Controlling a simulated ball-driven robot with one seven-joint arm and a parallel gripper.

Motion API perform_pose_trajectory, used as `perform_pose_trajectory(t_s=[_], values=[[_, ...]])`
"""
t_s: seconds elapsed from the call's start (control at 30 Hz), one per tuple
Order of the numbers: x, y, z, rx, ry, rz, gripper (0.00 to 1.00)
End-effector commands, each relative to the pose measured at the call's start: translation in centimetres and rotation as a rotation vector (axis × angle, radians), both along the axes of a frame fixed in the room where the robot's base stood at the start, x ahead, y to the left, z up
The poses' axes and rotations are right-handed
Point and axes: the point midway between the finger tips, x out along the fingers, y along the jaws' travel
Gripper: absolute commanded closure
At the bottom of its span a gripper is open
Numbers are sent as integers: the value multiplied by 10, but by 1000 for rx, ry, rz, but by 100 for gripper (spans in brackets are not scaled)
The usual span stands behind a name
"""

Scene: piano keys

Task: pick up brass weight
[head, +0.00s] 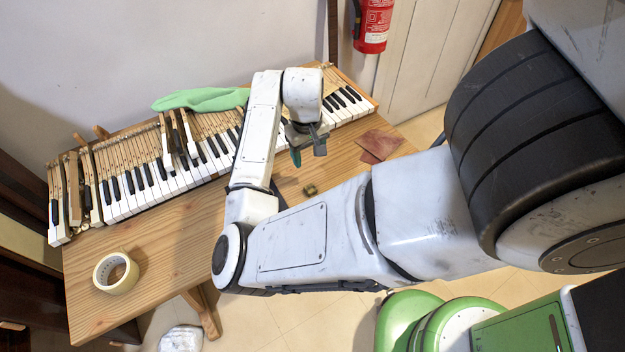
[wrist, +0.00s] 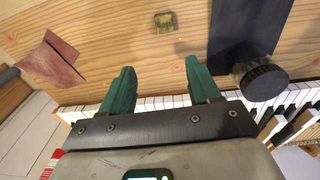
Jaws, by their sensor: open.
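The brass weight (head: 310,190) is a small, squat, yellowish-brown piece. It sits on the wooden table, in front of the keyboard, in the head view. In the wrist view the brass weight (wrist: 165,22) lies near the top edge, beyond the fingertips and roughly in line with the gap between them. My gripper (head: 307,152) is above the table near the front of the keys, apart from the weight. In the wrist view my gripper (wrist: 159,66) shows two green fingers spread apart with nothing between them.
A black-lidded jar (wrist: 262,80) and a dark sheet (wrist: 250,25) lie right of the weight in the wrist view. Reddish-brown sheets (head: 380,144) lie on the other side. The piano keyboard (head: 140,190), green glove (head: 205,99) and tape roll (head: 116,273) are also on the table.

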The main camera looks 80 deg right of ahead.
Motion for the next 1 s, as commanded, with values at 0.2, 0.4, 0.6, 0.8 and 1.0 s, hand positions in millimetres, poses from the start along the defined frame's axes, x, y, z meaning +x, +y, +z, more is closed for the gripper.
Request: perform_pose_trajectory(t_s=[0.2, 0.4, 0.6, 0.8, 1.0], values=[[4, 16, -16, 75, -12, -7, 38], [3, 16, -46, 75, -10, -6, 38], [3, 16, -65, 72, -11, -7, 38], [1, 15, -83, 75, -12, -9, 38], [0, 14, -111, 73, -12, -9, 38]])
